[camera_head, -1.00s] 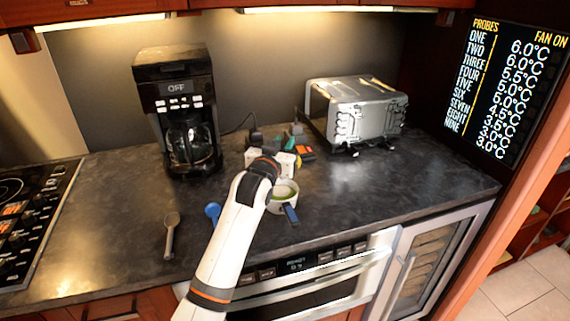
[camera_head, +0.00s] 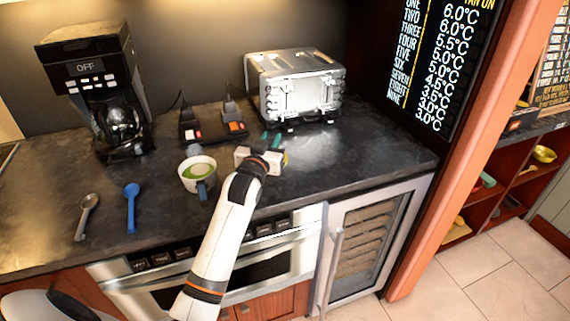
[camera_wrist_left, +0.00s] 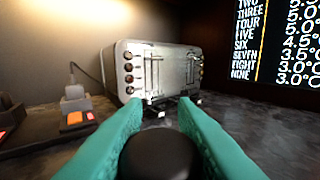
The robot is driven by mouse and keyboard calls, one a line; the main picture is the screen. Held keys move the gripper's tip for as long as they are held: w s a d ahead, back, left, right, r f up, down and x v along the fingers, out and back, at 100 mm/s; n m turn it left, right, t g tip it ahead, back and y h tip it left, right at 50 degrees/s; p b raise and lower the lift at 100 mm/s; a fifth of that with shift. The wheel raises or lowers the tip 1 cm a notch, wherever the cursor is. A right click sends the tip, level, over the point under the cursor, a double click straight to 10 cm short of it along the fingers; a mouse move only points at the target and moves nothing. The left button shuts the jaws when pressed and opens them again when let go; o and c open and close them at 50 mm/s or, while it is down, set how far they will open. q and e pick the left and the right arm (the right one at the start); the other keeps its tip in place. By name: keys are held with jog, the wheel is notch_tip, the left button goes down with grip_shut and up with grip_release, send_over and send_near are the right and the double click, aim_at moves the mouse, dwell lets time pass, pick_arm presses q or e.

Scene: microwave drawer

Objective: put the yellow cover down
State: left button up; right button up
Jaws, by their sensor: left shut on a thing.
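My left gripper (camera_head: 271,141) is above the counter, in front of the toaster oven and right of the white cup, mostly hidden behind its own wrist. In the left wrist view, its teal fingers (camera_wrist_left: 161,106) are closed around a dark round knob (camera_wrist_left: 156,155). The knob looks like the handle of the yellow cover; the cover's body is hidden there. Only a small yellow patch (camera_head: 285,158) shows beside the gripper in the head view. I cannot tell whether the cover touches the counter. My right gripper is out of view.
The silver toaster oven (camera_head: 297,88) stands behind the gripper. A white cup with green contents (camera_head: 197,172), a blue spoon (camera_head: 131,208) and a grey spoon (camera_head: 84,217) lie to the left. A coffee maker (camera_head: 95,88) stands at the back left. The counter's right side (camera_head: 372,152) is clear.

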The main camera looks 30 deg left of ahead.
pick_arm(q)
notch_tip(320, 180, down, 2)
jog(key=shift+s+a+f, duration=0.1)
jog(key=f, duration=0.3)
jog(key=shift+d+f, duration=0.1)
jog(key=shift+d, duration=0.1)
jog(key=shift+f, duration=0.25)
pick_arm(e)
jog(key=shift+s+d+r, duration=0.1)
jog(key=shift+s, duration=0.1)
pick_arm(q)
jog(key=shift+f, duration=0.15)
jog(key=o, duration=1)
jog(key=shift+c, duration=0.2)
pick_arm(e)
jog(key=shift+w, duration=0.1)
